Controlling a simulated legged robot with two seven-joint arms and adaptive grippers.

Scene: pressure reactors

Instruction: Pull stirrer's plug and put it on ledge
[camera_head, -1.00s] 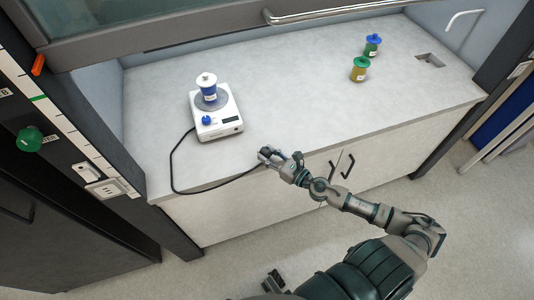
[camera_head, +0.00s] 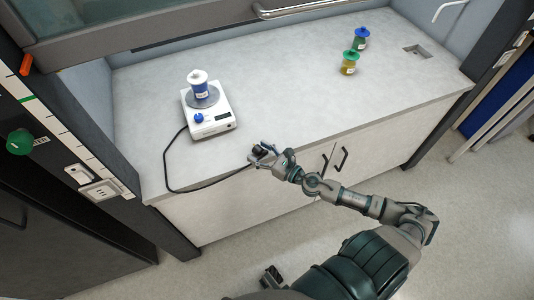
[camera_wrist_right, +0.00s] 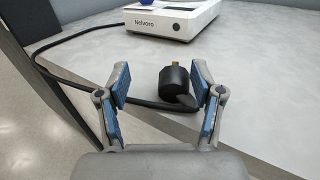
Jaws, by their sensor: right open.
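The stirrer (camera_head: 208,113) is a white box with a blue knob and a black cord, on the worktop. Its front also shows in the right wrist view (camera_wrist_right: 172,22). The black plug (camera_wrist_right: 174,84) with a brass-coloured pin is at the cord's end, out of any socket, by the worktop's front edge. My right gripper (camera_head: 262,152) is there too. In the right wrist view its blue-padded fingers (camera_wrist_right: 160,84) are open on either side of the plug, with gaps. A small gripper-like part, probably my left gripper (camera_head: 272,277), shows at the bottom; its jaws are unclear.
A white-capped blue bottle (camera_head: 199,85) stands on the stirrer. A green-capped bottle (camera_head: 348,66) and a blue-capped bottle (camera_head: 361,40) stand at the back right. A socket panel (camera_head: 101,190) is on the left post. The worktop's middle (camera_head: 280,95) is clear.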

